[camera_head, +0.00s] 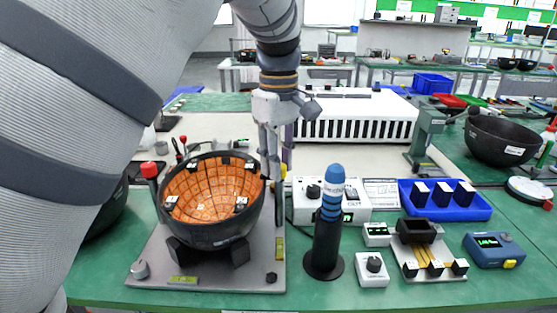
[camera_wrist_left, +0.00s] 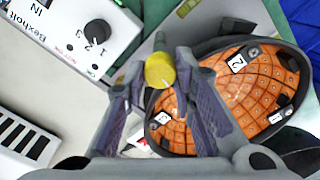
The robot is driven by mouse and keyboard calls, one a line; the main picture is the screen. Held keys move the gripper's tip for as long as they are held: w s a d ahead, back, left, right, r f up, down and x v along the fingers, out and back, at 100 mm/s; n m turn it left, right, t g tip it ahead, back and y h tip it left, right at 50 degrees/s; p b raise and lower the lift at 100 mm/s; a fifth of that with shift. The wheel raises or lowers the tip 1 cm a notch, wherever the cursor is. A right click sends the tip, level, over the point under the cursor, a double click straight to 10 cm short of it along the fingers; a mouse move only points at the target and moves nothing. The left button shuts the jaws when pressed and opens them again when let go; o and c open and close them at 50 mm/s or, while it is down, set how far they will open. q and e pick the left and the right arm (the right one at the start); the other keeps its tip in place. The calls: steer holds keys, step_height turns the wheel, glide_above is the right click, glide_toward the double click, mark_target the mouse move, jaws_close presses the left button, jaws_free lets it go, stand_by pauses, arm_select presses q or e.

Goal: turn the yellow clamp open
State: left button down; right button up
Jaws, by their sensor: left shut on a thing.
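The yellow clamp (camera_wrist_left: 160,71) shows in the left wrist view as a round yellow knob at the bowl's rim. My left gripper (camera_wrist_left: 161,78) is shut on it, one finger on each side. In the head view my left gripper (camera_head: 273,168) reaches down at the right rim of the black bowl (camera_head: 213,233), and only a bit of yellow shows beside the fingers. The bowl is lined with orange tiles and tilted on a grey base plate (camera_head: 160,276). How far the clamp is turned I cannot tell. My right gripper is not in view.
A red-topped post (camera_head: 149,170) stands left of the bowl. Right of it are a white control box (camera_head: 300,207), a blue-and-black cylinder on a stand (camera_head: 328,225), small meters and a blue tray (camera_head: 470,213). A white slotted unit (camera_head: 350,120) lies behind.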

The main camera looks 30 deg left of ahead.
arm_select(q)
steer(key=m, duration=1.2)
steer(key=shift+m, duration=2)
steer(key=c, duration=1.3)
jaws_free()
steer(key=shift+c, duration=0.2)
